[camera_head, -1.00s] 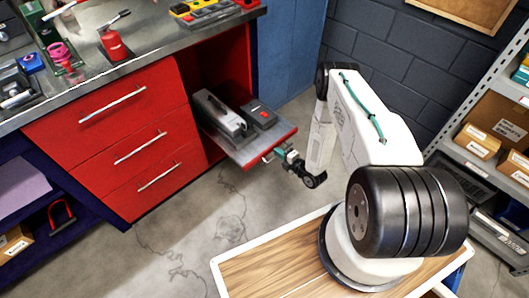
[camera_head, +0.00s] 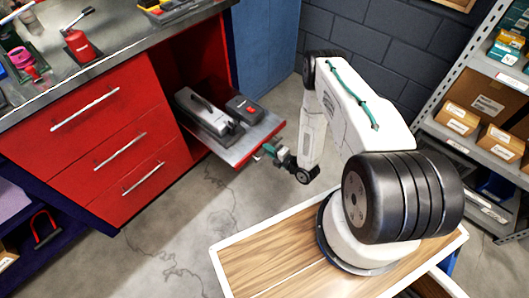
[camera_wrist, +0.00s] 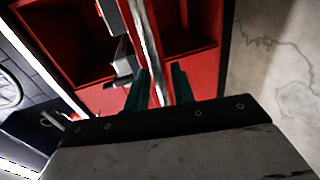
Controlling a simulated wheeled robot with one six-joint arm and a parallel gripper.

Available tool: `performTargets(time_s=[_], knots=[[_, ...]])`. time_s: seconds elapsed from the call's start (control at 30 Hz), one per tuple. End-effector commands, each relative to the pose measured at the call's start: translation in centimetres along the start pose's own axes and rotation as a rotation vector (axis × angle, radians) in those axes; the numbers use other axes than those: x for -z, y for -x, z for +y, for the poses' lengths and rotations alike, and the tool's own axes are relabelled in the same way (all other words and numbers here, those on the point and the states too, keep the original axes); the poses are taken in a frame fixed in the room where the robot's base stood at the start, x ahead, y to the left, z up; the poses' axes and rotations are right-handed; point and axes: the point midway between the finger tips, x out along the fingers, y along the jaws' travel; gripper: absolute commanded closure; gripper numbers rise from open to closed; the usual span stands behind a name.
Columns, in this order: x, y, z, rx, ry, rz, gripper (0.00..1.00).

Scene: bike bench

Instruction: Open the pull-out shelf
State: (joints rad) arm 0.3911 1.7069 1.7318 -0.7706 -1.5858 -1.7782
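The pull-out shelf (camera_head: 243,149) is a grey board that sticks out of the open bay of the red cabinet, to the right of the drawers. A grey tool case (camera_head: 207,116) and a smaller dark box with a red mark (camera_head: 245,109) lie on it. My gripper (camera_head: 268,150) is at the shelf's front edge. In the wrist view its green fingers (camera_wrist: 162,88) lie on either side of the shelf's pale front strip (camera_wrist: 155,50), seemingly closed on it. The fingertips' exact contact is partly hidden.
Three shut red drawers (camera_head: 120,150) are left of the bay, under a cluttered workbench top (camera_head: 90,55). A grey rack (camera_head: 488,70) with boxes stands at right. Concrete floor (camera_head: 180,235) is clear before the cabinet.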

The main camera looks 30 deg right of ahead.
Motion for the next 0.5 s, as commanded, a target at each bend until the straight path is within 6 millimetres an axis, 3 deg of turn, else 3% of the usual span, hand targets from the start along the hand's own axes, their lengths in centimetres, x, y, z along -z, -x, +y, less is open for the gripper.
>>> performTargets(time_s=[0.23, 0.5], knots=[[-0.3, 0.8, -0.1, 0.001, -0.001, -0.006, 0.75], [-0.2, 5.3, -0.1, 0.001, -0.003, -0.008, 0.75]])
